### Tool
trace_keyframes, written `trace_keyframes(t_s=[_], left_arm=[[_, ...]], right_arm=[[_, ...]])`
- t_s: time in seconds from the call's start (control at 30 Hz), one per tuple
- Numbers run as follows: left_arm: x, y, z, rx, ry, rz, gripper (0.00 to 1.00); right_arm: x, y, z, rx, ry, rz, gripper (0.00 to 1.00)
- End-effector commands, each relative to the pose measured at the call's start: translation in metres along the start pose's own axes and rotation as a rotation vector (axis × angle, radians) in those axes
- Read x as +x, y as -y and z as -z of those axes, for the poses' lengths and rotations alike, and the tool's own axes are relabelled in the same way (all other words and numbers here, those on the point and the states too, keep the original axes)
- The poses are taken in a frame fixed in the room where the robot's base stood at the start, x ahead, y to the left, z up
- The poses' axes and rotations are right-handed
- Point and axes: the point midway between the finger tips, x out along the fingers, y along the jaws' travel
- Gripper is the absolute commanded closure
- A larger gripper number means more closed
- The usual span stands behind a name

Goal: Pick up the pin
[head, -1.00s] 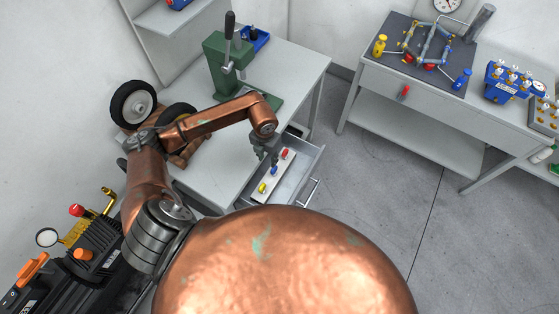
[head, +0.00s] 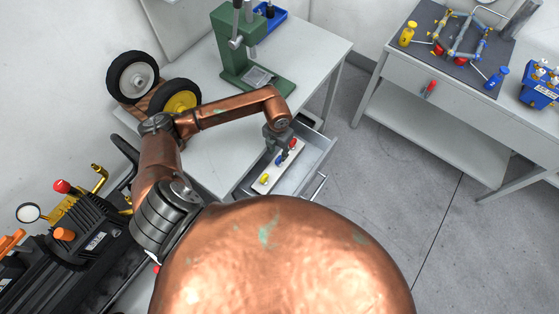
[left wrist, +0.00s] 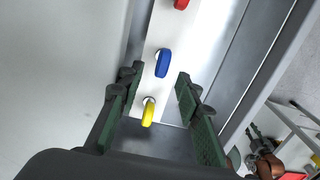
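Three coloured pins, yellow (head: 264,178), blue (head: 284,158) and red (head: 293,144), stand in a row on a white strip (head: 273,173) inside the open drawer. My left gripper (head: 281,150) is above the strip, close to the blue pin in the head view. In the left wrist view its fingers (left wrist: 158,78) are spread wide and empty. The blue pin (left wrist: 162,63) shows just past the fingertips, the yellow pin (left wrist: 148,114) between the fingers, and the red pin (left wrist: 181,4) at the top edge. My right gripper is not in view.
The drawer (head: 318,152) has raised metal walls around the strip. A green press (head: 240,50) and a blue tray (head: 269,17) stand on the table above. Wheels (head: 132,75) lie to the left. A second workbench (head: 440,110) stands at right, with open floor between.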

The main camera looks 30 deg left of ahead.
Motion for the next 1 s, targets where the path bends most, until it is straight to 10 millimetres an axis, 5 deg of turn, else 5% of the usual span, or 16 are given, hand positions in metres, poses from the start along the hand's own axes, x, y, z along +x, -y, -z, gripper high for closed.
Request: trace_keyframes(t_s=[0.5, 0.77, 1.0], left_arm=[[0.060, 0.004, -0.003, 0.002, 0.000, 0.000, 0.68], [0.062, 0.003, -0.003, 0.003, 0.000, 0.000, 0.69], [0.062, 0.003, -0.003, 0.002, 0.000, 0.000, 0.85]], right_arm=[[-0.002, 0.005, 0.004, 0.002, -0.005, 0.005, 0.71], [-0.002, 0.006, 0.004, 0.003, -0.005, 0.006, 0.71], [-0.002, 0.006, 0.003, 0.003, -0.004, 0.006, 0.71]])
